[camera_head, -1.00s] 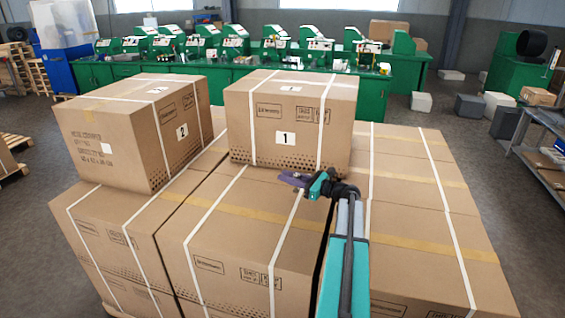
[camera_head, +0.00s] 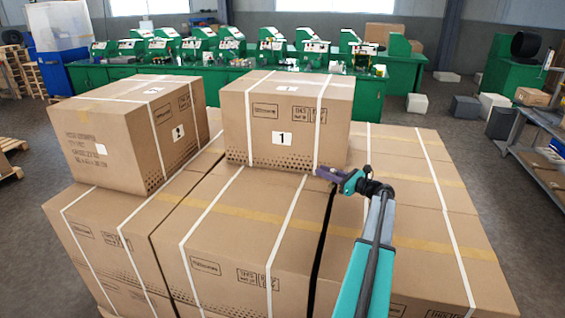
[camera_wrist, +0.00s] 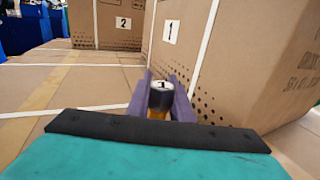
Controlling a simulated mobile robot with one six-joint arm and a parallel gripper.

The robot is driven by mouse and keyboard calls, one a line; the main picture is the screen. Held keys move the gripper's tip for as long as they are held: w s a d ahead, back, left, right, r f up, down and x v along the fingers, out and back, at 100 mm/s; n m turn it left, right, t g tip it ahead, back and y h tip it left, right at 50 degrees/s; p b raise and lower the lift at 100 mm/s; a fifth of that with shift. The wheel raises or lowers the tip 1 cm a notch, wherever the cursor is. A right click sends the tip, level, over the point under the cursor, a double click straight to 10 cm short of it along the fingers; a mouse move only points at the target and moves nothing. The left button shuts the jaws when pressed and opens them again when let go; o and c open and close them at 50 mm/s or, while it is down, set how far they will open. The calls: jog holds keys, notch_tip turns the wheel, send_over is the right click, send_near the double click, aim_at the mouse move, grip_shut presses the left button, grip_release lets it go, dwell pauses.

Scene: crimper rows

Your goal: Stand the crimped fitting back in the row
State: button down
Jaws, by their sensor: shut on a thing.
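My gripper (camera_head: 325,172), with purple fingers, is in front of the lower right part of the carton marked 1 (camera_head: 284,138) in the head view. In the wrist view my gripper (camera_wrist: 162,82) is shut on a small fitting (camera_wrist: 161,98). The fitting has a white top with a dark mark like a 1, a dark band and an amber lower part. It sits between the two fingers, and its bottom is hidden. The fitting cannot be made out in the head view. No row of fittings can be made out.
A carton marked 2 (camera_head: 178,134) stands left of the carton marked 1, both on a layer of strapped cartons (camera_head: 215,235). Green machines (camera_head: 272,48) stand on green benches (camera_head: 120,82) behind. A grey table (camera_head: 540,122) is at right. Grey floor surrounds the stack.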

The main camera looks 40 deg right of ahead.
jog(key=w+a+p, duration=0.1)
jog(key=w, duration=0.4)
jog(key=w+p, duration=0.1)
jog(key=w, duration=0.5)
jog(key=w+a+p, duration=0.1)
jog(key=w+p, duration=0.1)
jog(key=w, duration=0.3)
jog(key=shift+w+a, duration=0.2)
jog(key=shift+a, duration=0.15)
jog(key=shift+w, duration=0.1)
jog(key=shift+w, duration=0.2)
jog(key=shift+w+a+f+p, duration=0.1)
jog(key=shift+w+f+p, duration=0.1)
jog(key=shift+f+p, duration=0.25)
jog(key=shift+w+f+p, duration=0.15)
jog(key=shift+f+p, duration=0.05)
jog(key=shift+f, duration=1.1)
jog(key=shift+f, duration=0.1)
jog(key=c, duration=1.8)
grip_release()
jog(key=shift+c, duration=0.2)
jog(key=shift+s, duration=0.15)
